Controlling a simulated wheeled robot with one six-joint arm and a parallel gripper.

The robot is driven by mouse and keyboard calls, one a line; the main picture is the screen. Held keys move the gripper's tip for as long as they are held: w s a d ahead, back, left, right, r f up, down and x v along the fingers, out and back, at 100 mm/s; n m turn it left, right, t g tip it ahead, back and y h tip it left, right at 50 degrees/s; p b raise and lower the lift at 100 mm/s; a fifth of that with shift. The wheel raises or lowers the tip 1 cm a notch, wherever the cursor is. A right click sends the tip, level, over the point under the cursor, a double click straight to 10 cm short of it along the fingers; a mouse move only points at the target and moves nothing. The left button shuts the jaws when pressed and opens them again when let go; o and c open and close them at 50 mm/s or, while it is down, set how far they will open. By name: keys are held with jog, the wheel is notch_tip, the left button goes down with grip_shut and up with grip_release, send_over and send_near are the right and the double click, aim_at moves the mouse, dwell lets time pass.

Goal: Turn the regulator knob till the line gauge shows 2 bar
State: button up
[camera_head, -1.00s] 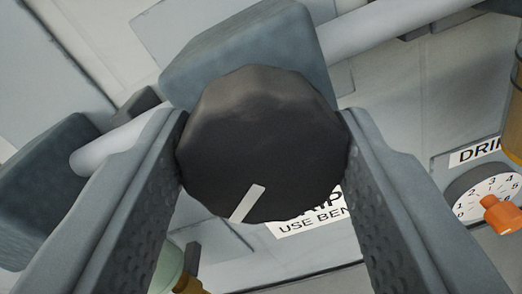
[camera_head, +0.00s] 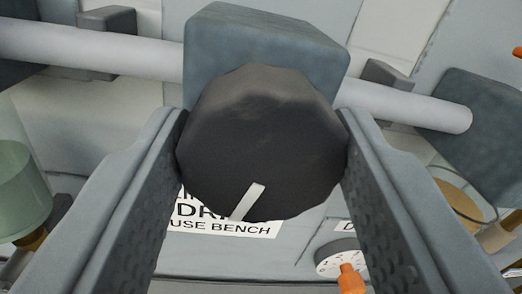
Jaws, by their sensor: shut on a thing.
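The black, many-sided regulator knob (camera_head: 262,140) fills the middle of the view, with a pale pointer mark (camera_head: 248,202) toward its lower edge. My gripper (camera_head: 262,148) is shut on it, one finger pressed to its left side and one to its right. The knob sits in front of a blue-grey block (camera_head: 265,42) on a pale pipe. The line gauge and its reading do not show in this view.
A pale pipe (camera_head: 115,52) runs left and right of the block. Below are a white label (camera_head: 225,225), partly covered, and a numbered dial (camera_head: 332,257) with an orange knob (camera_head: 350,279).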

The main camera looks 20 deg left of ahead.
jog(key=n, duration=0.4)
jog(key=shift+n, duration=0.4)
jog(key=n, duration=0.4)
jog(key=shift+f+y, duration=0.1)
jog(key=shift+y, duration=0.2)
jog(key=n, duration=0.4)
jog(key=shift+f, duration=0.1)
jog(key=shift+n+y, duration=0.3)
jog(key=shift+n, duration=0.9)
jog(key=shift+f+n, duration=0.15)
jog(key=shift+n, duration=0.75)
jog(key=o, duration=1)
jog(key=shift+a, duration=0.1)
jog(key=shift+r, duration=0.2)
